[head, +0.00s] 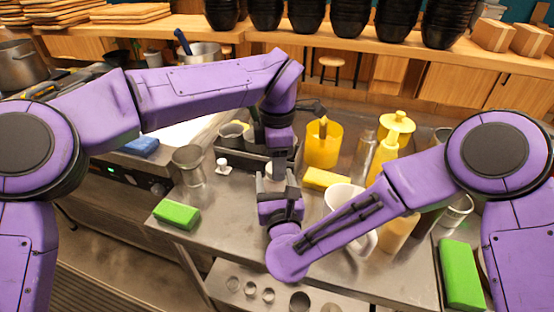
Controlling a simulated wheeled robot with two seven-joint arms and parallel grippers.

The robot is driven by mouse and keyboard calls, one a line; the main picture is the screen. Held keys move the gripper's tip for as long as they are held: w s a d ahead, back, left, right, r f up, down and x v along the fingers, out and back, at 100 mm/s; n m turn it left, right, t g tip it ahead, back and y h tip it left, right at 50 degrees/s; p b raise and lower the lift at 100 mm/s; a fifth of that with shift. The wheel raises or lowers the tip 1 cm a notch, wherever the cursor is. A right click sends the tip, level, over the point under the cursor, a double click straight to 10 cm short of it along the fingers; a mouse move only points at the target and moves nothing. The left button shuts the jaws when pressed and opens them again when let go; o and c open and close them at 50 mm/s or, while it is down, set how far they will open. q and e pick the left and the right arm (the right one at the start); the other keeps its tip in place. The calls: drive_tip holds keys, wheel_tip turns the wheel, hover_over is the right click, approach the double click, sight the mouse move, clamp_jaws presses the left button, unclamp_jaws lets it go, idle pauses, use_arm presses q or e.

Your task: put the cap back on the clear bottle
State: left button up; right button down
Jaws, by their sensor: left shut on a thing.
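My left gripper (280,165) reaches down over the middle of the counter and is shut on a small pale thing (271,169), mostly hidden. I cannot tell if this is the cap or the clear bottle's top. My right gripper (275,180) points away from me just below the left one, its fingers on either side of a narrow gap. Whether it holds anything is hidden. A clear, greyish bottle (364,152) stands right of the yellow container. A small white knobbed piece (222,167) stands on the counter left of the grippers.
A clear glass (189,167) and green sponge (177,214) stand left. Another green sponge (460,274) lies right. The counter's front left is fairly clear.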

use_arm(q)
drive_tip(key=m, duration=0.5)
drive_tip(key=shift+s, duration=0.1)
drive_tip(key=m, duration=0.6)
drive_tip(key=shift+a+m, duration=0.1)
drive_tip(key=shift+m, duration=0.3)
drive_tip(key=m, duration=0.5)
drive_tip(key=shift+s+a+m, duration=0.1)
drive_tip(key=shift+m, duration=0.3)
drive_tip(key=m, duration=0.4)
drive_tip(key=o, duration=1)
drive_tip(key=shift+c, duration=0.4)
